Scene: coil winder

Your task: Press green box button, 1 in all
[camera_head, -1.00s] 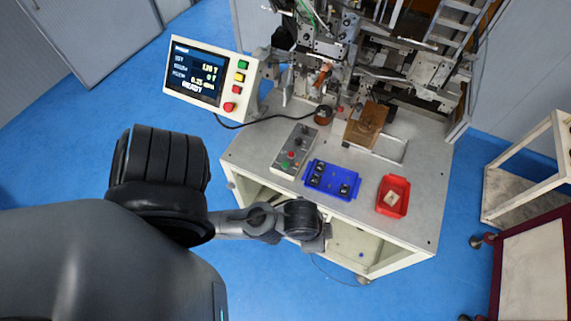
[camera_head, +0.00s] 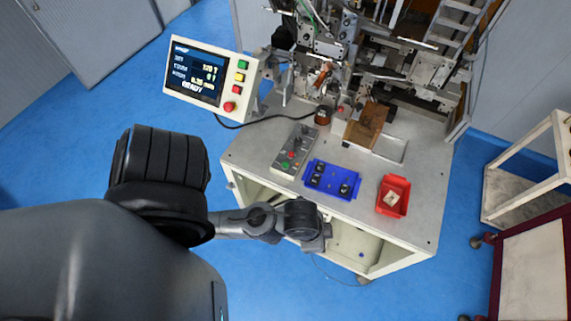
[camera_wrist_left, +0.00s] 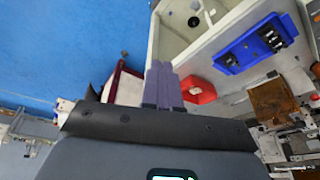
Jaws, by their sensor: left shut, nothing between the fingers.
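The grey button box (camera_head: 297,143) lies on the machine table, left of the blue tray. It carries a green button (camera_head: 286,164) near its front end, a red button (camera_head: 292,155) and dark knobs behind. My left gripper (camera_head: 325,238) is at the table's front edge, to the right of and nearer than the box, and not touching it. In the left wrist view its fingers (camera_wrist_left: 161,84) are shut and empty. The button box cannot be made out in that view. My right gripper is not in view.
A blue tray (camera_head: 345,192) with several black parts and a red tray (camera_head: 405,183) stand on the table (camera_head: 425,205). The display panel (camera_head: 171,90) has its own green, yellow and red buttons. The winder stands behind, and a cable (camera_head: 245,124) crosses the table's left side.

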